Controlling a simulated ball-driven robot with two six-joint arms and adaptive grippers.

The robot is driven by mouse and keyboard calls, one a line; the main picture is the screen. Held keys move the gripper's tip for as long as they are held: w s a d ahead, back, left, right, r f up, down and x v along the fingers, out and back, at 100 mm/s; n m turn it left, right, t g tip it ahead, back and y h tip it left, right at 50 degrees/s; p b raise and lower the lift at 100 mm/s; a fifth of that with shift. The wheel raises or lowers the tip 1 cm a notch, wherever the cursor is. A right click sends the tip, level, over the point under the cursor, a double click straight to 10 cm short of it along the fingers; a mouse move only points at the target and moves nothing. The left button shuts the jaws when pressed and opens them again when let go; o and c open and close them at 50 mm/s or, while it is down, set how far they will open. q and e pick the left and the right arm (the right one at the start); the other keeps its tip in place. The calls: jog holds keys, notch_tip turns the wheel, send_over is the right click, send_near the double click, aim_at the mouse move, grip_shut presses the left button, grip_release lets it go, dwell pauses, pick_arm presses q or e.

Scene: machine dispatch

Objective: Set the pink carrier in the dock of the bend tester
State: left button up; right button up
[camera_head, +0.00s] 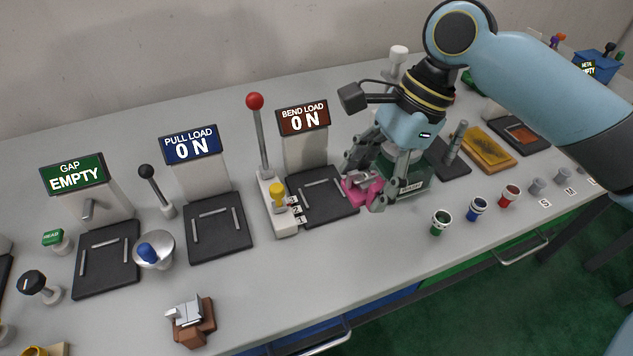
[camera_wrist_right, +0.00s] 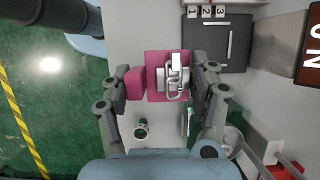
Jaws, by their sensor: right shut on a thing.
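The pink carrier (camera_head: 352,195) is in the jaws of my right gripper (camera_head: 366,183), just right of the bend tester's dock. In the right wrist view, my right gripper (camera_wrist_right: 163,78) is shut on the pink carrier (camera_wrist_right: 155,58), which bears a grey metal piece with a white block. The bend tester (camera_head: 303,140) has a brown sign reading BEND LOAD 0 N. Its dock (camera_head: 325,207) is a dark plate with light guide bars and looks empty. It also shows in the right wrist view (camera_wrist_right: 215,55), beyond the carrier. My left gripper is not in view.
A red-knobbed lever (camera_head: 259,135) and a yellow knob (camera_head: 277,192) stand left of the dock. A dark green box (camera_head: 412,182) is close behind my gripper. Several small coloured-rim cups, including a green one (camera_head: 440,222), stand at the front right.

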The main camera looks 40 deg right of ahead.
send_over(317, 202)
jog(key=s+d, duration=0.2)
jog(key=f, duration=0.4)
jog(key=shift+w+a+f, duration=0.15)
jog(key=shift+a+f, duration=0.1)
jog(key=shift+f, duration=0.1)
jog(key=shift+w+f, duration=0.75)
jog(key=shift+f, duration=0.1)
notch_tip(317, 202, down, 3)
jog(key=shift+r, duration=0.2)
jog(key=shift+f, duration=0.3)
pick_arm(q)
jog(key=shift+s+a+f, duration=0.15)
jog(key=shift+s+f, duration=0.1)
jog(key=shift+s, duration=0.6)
pick_arm(e)
jog(key=shift+f, duration=0.1)
jog(key=o, duration=1.3)
jog(key=shift+c, duration=0.2)
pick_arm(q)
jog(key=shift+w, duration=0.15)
pick_arm(e)
jog(key=v, duration=1.2)
